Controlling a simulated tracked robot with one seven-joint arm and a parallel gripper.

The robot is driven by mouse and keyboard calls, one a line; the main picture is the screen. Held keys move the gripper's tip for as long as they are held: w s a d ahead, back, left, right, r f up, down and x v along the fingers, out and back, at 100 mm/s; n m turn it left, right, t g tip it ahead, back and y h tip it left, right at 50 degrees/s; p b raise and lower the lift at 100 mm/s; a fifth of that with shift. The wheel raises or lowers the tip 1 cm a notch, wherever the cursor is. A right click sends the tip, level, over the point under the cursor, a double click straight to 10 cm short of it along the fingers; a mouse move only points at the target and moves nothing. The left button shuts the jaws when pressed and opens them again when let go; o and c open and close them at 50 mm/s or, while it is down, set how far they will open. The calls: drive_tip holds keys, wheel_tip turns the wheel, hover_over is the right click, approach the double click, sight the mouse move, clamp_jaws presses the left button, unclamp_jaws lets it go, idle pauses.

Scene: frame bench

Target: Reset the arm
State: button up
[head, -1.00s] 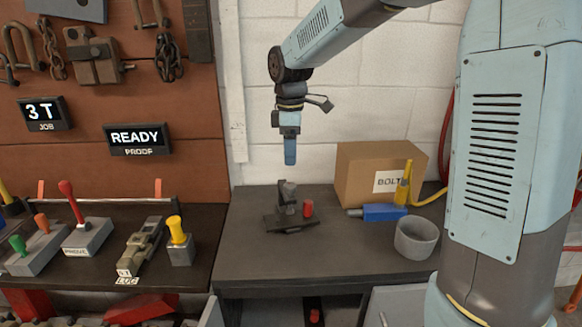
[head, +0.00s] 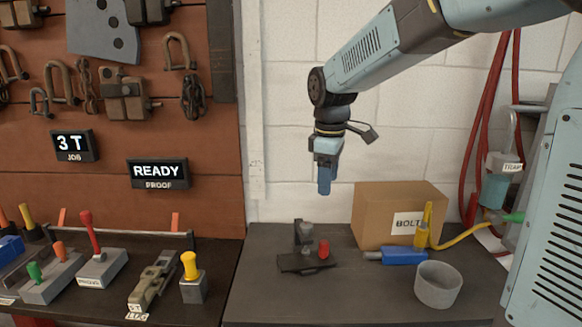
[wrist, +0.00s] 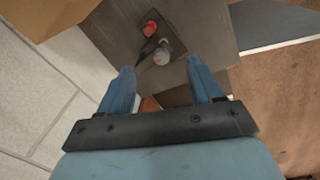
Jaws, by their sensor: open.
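My gripper (head: 324,188) hangs from my arm, pointing down, in front of the white block wall in the head view. It is above the dark bench (head: 250,290) and apart from everything on it. In the wrist view my gripper (wrist: 162,85) shows two blue fingers spread apart with nothing between them. Beyond the fingertips is a small dark fixture (head: 304,258) with a grey upright part and a red cap (head: 324,250). The fixture also shows in the wrist view (wrist: 163,52), with the red cap (wrist: 150,29) beside it.
At left are a lever box (head: 102,268), a yellow-knobbed block (head: 193,285) and a READY sign (head: 158,173). The bench front is clear.

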drive_tip(key=s+d+m+t, duration=0.2)
drive_tip(key=s+d+m, duration=0.5)
drive_tip(key=s, duration=0.3)
drive_tip(key=s+d+r+m+t, duration=0.1)
drive_tip(key=s+d+m+t, duration=0.1)
drive_tip(key=s+d+m, duration=0.4)
drive_tip(key=s+d, duration=0.1)
drive_tip(key=s, duration=0.4)
drive_tip(key=shift+m, duration=0.4)
